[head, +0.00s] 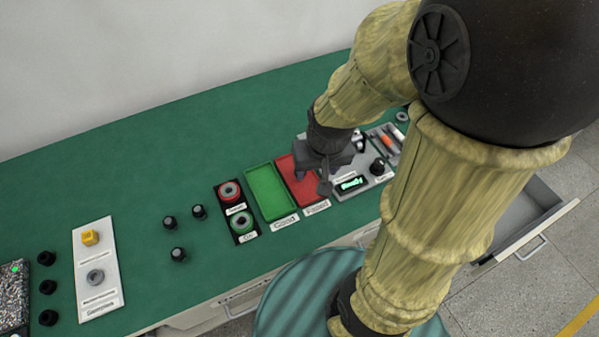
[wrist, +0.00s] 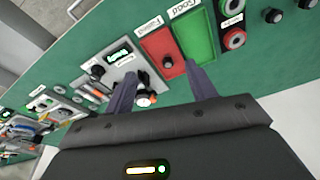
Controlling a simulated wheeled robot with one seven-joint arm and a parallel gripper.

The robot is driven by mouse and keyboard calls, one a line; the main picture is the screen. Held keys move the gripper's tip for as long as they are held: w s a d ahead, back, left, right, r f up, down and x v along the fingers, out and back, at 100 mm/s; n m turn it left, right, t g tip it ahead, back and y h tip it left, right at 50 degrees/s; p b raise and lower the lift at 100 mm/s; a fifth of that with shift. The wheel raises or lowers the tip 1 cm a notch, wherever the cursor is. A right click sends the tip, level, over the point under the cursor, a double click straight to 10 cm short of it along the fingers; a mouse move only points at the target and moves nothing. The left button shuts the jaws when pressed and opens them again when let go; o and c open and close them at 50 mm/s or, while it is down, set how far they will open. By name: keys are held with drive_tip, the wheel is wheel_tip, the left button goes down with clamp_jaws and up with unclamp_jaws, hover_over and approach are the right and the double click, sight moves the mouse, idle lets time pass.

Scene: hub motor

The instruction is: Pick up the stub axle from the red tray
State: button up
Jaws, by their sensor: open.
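The red tray (head: 287,168), labelled Failed, lies on the green table and is partly hidden by my gripper in the head view. In the wrist view the red tray (wrist: 152,46) holds a small dark stub axle (wrist: 168,62) near its lower edge. The axle is hidden in the head view. My gripper (head: 313,178) is over the red tray area. In the wrist view my gripper (wrist: 160,69) is open, its two fingers apart with the axle showing between their tips. Nothing is held.
The green tray (head: 268,192), labelled Good, adjoins the red tray. A grey device with a lit display (head: 350,184) stands on the other side. A black holder (head: 242,235) with red and green rings is left of the green tray. Several black parts (head: 178,254) stand further left.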

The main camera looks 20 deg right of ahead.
drive_tip(key=w+f+m+p, duration=0.1)
drive_tip(key=w+m, duration=0.3)
drive_tip(key=m, duration=0.7)
drive_tip(key=w+f+m+p, duration=0.1)
drive_tip(key=w+m, duration=0.3)
drive_tip(key=m, duration=0.7)
drive_tip(key=w+f+m+g+p, duration=0.1)
drive_tip(key=w+m, duration=0.3)
drive_tip(key=m, duration=0.6)
drive_tip(key=shift+w+d+f+m+p, duration=0.4)
drive_tip(key=shift+d+f+p, duration=0.1)
drive_tip(key=shift+f, duration=0.4)
drive_tip(key=f+b, duration=0.1)
drive_tip(key=f, duration=0.2)
drive_tip(key=w+f+b, duration=0.1)
drive_tip(key=f, duration=0.3)
drive_tip(key=f+b, duration=0.1)
drive_tip(key=f, duration=0.3)
drive_tip(key=shift+w+a+f, duration=0.1)
drive_tip(key=shift+w+a, duration=0.05)
drive_tip(key=shift+w+f, duration=0.1)
drive_tip(key=shift+f, duration=0.35)
